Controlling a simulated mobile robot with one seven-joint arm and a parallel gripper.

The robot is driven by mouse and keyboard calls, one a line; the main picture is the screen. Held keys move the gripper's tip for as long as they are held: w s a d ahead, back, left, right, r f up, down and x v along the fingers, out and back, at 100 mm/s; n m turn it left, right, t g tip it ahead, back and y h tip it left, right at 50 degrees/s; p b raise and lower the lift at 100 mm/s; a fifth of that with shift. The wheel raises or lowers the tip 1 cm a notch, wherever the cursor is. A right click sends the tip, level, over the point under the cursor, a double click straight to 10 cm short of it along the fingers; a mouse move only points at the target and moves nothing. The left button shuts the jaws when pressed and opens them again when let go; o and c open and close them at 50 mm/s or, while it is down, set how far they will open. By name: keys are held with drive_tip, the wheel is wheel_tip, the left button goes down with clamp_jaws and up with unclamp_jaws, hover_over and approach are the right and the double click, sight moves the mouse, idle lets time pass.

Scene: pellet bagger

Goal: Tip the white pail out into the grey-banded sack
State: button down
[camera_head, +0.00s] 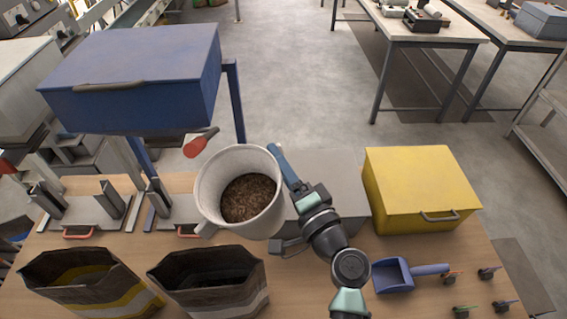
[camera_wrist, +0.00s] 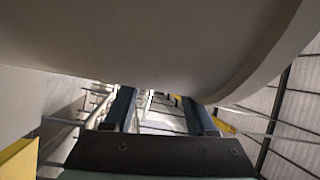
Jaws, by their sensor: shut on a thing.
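The white pail (camera_head: 218,178) is held in the air above the bench, with brown pellets (camera_head: 248,198) inside. Its mouth faces up toward the head camera; I cannot tell whether it is slightly tilted. My gripper (camera_head: 284,166) is shut on the pail's right side at the rim. In the wrist view the pail's pale wall (camera_wrist: 150,45) fills the top, above the gripper's two blue fingers (camera_wrist: 160,112). The grey-banded sack (camera_head: 243,301) stands open at the front, below and a little in front of the pail. Its inside looks dark.
A yellow-banded sack (camera_head: 125,299) stands open to its left. A blue hopper (camera_head: 135,95) with a red-tipped lever (camera_head: 200,142) rises behind. A yellow box (camera_head: 415,185), a blue scoop (camera_head: 395,275) and several small coloured items lie to the right.

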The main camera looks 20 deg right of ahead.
drive_tip(key=a+r+n, duration=0.1)
drive_tip(key=s+a+r+n, duration=0.1)
drive_tip(key=r, duration=0.1)
drive_tip(key=s+a+r+n+t+y+b, duration=0.1)
drive_tip(key=shift+a+r+n, duration=0.2)
drive_tip(key=shift+n, duration=0.2)
drive_tip(key=s+a+n+y+b, duration=0.1)
drive_tip(key=a+n+b, duration=0.2)
drive_tip(key=n+b, duration=0.1)
drive_tip(key=s+a+n+y+b, duration=0.2)
drive_tip(key=a+n+b, duration=0.1)
drive_tip(key=b, duration=0.3)
drive_tip(key=s+a+n+y+b, duration=0.1)
drive_tip(key=a+n+y+b, duration=0.1)
drive_tip(key=n+b, duration=0.3)
drive_tip(key=shift+s+a+f, duration=0.15)
drive_tip(key=shift+s+a, duration=0.2)
drive_tip(key=shift+a, duration=0.4)
drive_tip(key=s+a+n+g+y+b, duration=0.1)
drive_tip(key=s+a+n+y+b, duration=0.1)
drive_tip(key=a+n+b, duration=0.3)
drive_tip(key=shift+s+a+f+n+y+b, duration=0.2)
drive_tip(key=shift+s+f+n+y+b, duration=0.15)
drive_tip(key=shift+n+b, duration=0.6)
